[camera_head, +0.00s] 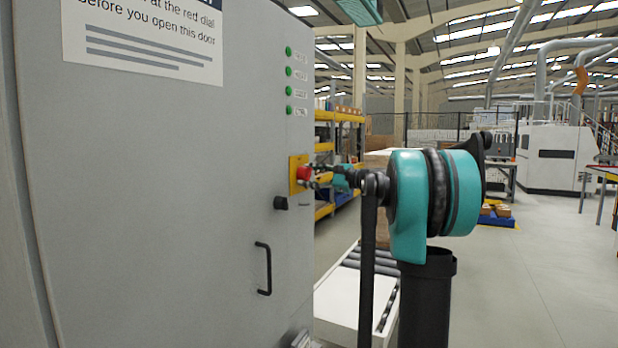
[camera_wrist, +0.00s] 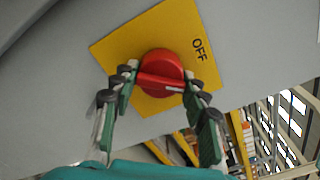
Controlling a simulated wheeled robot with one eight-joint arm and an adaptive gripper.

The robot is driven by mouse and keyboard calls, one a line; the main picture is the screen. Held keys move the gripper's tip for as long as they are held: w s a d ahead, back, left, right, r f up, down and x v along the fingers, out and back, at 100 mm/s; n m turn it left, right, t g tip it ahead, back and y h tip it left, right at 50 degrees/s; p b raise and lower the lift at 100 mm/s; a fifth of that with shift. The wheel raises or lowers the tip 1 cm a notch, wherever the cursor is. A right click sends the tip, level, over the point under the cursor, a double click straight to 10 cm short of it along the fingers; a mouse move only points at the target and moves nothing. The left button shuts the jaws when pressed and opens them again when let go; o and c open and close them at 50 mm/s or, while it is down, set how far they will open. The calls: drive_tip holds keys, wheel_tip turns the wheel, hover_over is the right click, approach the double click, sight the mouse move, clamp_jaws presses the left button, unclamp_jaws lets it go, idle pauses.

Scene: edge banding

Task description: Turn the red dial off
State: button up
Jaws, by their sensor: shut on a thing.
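The red dial (camera_head: 303,174) sits on a yellow plate (camera_head: 293,188) on the grey cabinet door in the head view. In the wrist view the red dial (camera_wrist: 158,66) is round with a raised grip bar, and a white mark lies at the bar's right end. The yellow plate (camera_wrist: 125,45) carries black "OFF" lettering (camera_wrist: 200,49) above and right of the dial; the white mark is not turned toward it. My gripper (camera_wrist: 160,81) is shut on the dial's bar, one finger at each end. My gripper (camera_head: 318,174) reaches the dial from the right in the head view.
A black knob (camera_head: 281,203) and a black door handle (camera_head: 263,268) are below the dial. Green lights (camera_head: 289,72) run above it. A roller conveyor (camera_head: 350,290) stands low beside the cabinet. Open floor (camera_head: 530,285) lies to the right.

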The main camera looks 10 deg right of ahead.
drive_tip(key=n, duration=0.4)
drive_tip(key=shift+n, duration=1.9)
drive_tip(key=o, duration=1.2)
drive_tip(key=shift+r, duration=0.1)
drive_tip(key=v, duration=1.2)
